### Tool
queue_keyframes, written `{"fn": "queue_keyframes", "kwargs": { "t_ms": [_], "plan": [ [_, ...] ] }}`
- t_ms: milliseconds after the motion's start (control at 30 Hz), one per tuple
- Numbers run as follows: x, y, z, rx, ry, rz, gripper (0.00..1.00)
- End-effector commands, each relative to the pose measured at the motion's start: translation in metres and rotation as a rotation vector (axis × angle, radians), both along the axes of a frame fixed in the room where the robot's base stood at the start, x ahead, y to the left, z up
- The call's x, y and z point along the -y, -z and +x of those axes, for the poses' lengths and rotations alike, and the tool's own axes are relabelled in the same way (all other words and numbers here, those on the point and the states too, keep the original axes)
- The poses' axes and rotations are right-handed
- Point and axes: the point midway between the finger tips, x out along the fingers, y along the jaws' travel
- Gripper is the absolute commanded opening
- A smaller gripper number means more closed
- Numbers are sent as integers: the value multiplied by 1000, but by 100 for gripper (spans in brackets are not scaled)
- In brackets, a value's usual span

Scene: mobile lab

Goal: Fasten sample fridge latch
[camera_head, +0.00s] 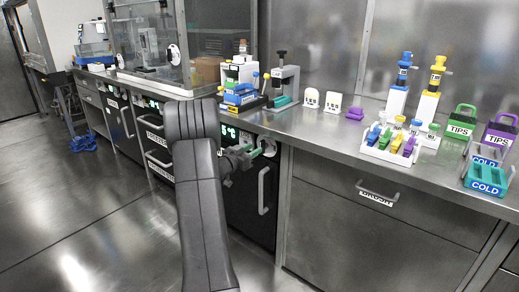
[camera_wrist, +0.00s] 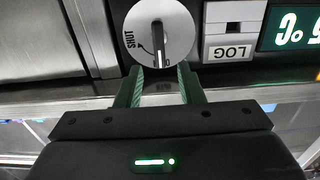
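The fridge latch is a round white dial (camera_wrist: 152,32) with a dark bar knob (camera_wrist: 157,42) across it. In the wrist view the bar stands nearly upright, and the word SHUT is printed at the dial's left, away from the bar's ends. The dial also shows in the head view (camera_head: 269,147), on the front above the black fridge door (camera_head: 245,205). My gripper (camera_wrist: 161,70) is open, its two green-striped fingers at the dial's lower edge, either side of the bar's lower end. I cannot tell if they touch it. In the head view my gripper (camera_head: 242,158) is beside the dial.
A green temperature display (camera_wrist: 291,28) and a LOG panel (camera_wrist: 233,30) sit right of the dial in the wrist view. A door handle (camera_head: 263,190) sticks out below the dial. The steel bench (camera_head: 330,135) above carries racks, pipettes and tip boxes.

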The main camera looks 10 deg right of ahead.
Motion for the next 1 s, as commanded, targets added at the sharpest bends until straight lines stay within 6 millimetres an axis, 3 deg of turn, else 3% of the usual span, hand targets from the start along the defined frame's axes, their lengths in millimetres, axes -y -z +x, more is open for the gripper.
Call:
{"fn": "queue_keyframes", "kwargs": {
  "t_ms": [100,300,667,833,1000],
  "plan": [
    [18,2,13,1,2,0,35],
    [35,1,27,2,0,1,35],
    [38,0,30,0,-1,1,35],
    [38,0,30,0,-1,1,3],
    [38,0,30,0,-1,1,0]
  ]
}}
